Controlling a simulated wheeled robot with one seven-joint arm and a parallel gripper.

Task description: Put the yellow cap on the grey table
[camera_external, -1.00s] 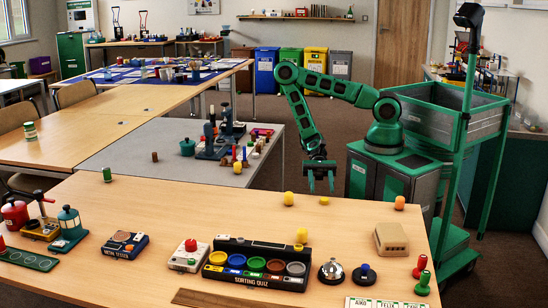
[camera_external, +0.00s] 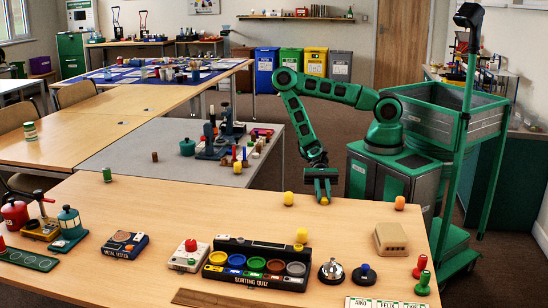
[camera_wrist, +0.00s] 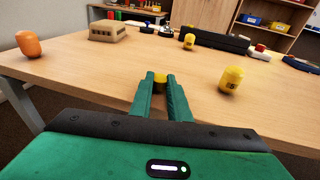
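The small, low yellow cap (camera_external: 324,201) is at the far edge of the wooden table. My gripper (camera_external: 324,195) is lowered to it from behind, fingers pointing down and forward. In the wrist view the cap (camera_wrist: 160,77) shows between the fingertips (camera_wrist: 160,84), which sit close on both sides of it, so the gripper looks shut on it. The cap seems at tabletop height; whether it touches the wood is hidden. The grey table (camera_external: 135,153) stands behind and left of the wooden table, with a bare front and left part.
A yellow rounded piece (camera_external: 288,198) stands left of the cap, another (camera_external: 302,235) nearer the sorting quiz box (camera_external: 257,281). An orange piece (camera_external: 400,203) and a beige box (camera_external: 391,239) are to the right. A green pot (camera_external: 187,147) and dark equipment (camera_external: 214,147) occupy the grey table.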

